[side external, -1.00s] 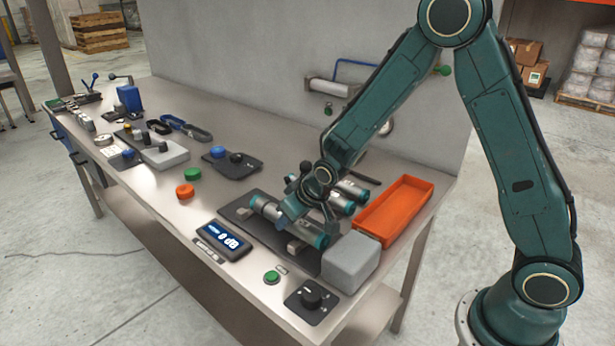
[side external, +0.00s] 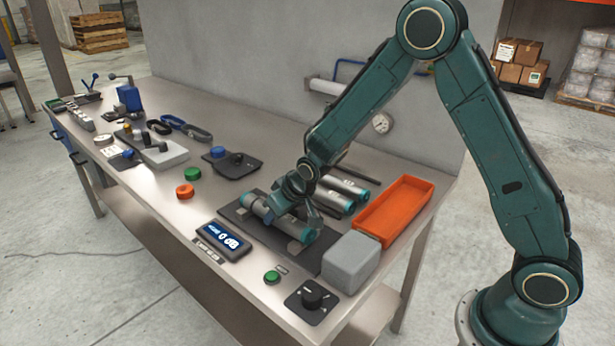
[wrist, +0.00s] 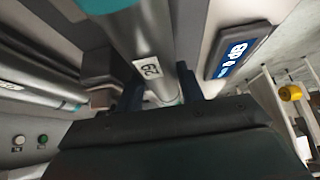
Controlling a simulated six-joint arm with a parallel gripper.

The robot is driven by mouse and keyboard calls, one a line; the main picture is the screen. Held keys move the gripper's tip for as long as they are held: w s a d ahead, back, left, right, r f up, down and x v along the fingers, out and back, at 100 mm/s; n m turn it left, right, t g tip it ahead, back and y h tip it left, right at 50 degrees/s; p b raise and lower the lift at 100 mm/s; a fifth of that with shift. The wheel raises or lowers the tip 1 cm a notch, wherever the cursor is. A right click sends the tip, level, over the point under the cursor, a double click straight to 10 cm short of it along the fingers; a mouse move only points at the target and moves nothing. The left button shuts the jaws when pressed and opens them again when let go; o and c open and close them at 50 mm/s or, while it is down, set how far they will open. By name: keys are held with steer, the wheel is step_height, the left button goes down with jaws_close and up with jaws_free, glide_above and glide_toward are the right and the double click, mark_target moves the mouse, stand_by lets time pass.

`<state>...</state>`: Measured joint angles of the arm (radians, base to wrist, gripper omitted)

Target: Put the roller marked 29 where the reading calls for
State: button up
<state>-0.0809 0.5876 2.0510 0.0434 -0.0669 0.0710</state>
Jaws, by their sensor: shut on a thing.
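The roller marked 29 (side external: 262,212) is a grey cylinder with teal ends. Its "29" label faces up in the wrist view (wrist: 147,68). My gripper (side external: 298,214) is shut around it, with a dark finger on each side in the wrist view (wrist: 160,92). The roller is over the dark plate (side external: 310,262) with small blocks; I cannot tell whether it touches them. The display (side external: 224,240) in front of the plate is lit, but its reading is too small to make out. It also shows in the wrist view (wrist: 238,47).
Other grey rollers (side external: 343,188) with teal ends lie behind the held one. An orange tray (side external: 376,231) stands to the right, with a grey block (side external: 350,262) before it. A green button (side external: 272,277) and black knob (side external: 312,298) sit near the front edge.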

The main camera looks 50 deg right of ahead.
steer(key=shift+f, duration=0.15)
steer(key=o, duration=1.3)
steer(key=shift+s, duration=0.1)
steer(key=v, duration=1.1)
steer(key=shift+r, duration=0.45)
steer(key=shift+v, duration=1)
